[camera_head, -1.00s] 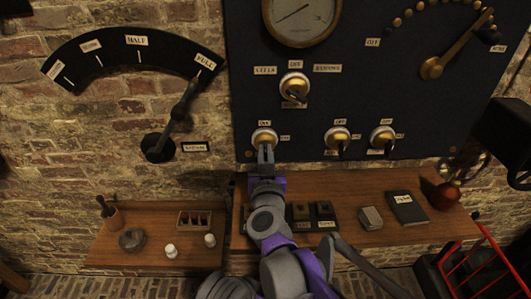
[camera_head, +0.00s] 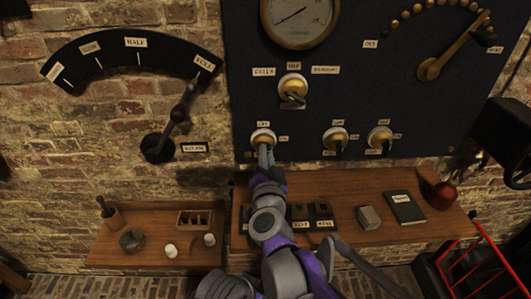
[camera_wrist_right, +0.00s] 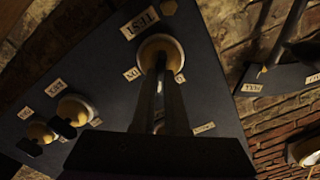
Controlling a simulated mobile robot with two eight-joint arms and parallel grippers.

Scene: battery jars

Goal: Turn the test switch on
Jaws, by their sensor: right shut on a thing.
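The test switch (camera_head: 263,137) is a brass-domed rotary switch at the lower left of the dark panel. In the right wrist view its dome (camera_wrist_right: 160,48) sits beside a TEST label (camera_wrist_right: 139,23). My right gripper (camera_head: 265,155) reaches up from below. Its two fingers (camera_wrist_right: 160,95) are shut on the switch's small lever, which is mostly hidden between them. In the right wrist view the fingers look turned relative to the panel's labels. The exact lever position is hard to tell.
Two similar switches (camera_head: 336,138) (camera_head: 380,138) sit to the right, and a larger selector (camera_head: 293,88) sits above. A gauge (camera_head: 300,20) is higher up. A wooden shelf (camera_head: 345,240) below holds a notebook (camera_head: 404,206) and small boxes. A big lever (camera_head: 179,112) is at left.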

